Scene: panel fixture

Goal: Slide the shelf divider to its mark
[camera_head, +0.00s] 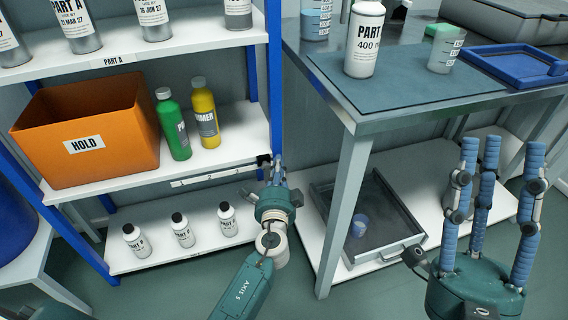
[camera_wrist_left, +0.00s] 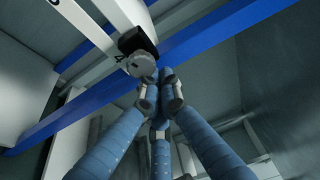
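A black block (camera_head: 264,160) with a round grey knob sits at the right end of the middle shelf's front edge, by the blue post. In the left wrist view the block (camera_wrist_left: 137,40) and its knob (camera_wrist_left: 141,65) are clear; they may belong to the divider, but no divider panel shows. A pale strip with small marks (camera_head: 205,179) runs along the shelf front. My left gripper (camera_head: 278,168) is at the block; its blue fingers are drawn together, with tips (camera_wrist_left: 164,76) just beside the knob. I cannot tell if they touch it. My right gripper (camera_head: 490,150) is open and empty, fingers upright.
An orange HOLD bin (camera_head: 85,125), a green bottle (camera_head: 173,125) and a yellow bottle (camera_head: 206,113) stand on the middle shelf. Several small white bottles (camera_head: 183,230) stand below. A workbench (camera_head: 352,122) and a grey drawer tray (camera_head: 385,245) are to the right.

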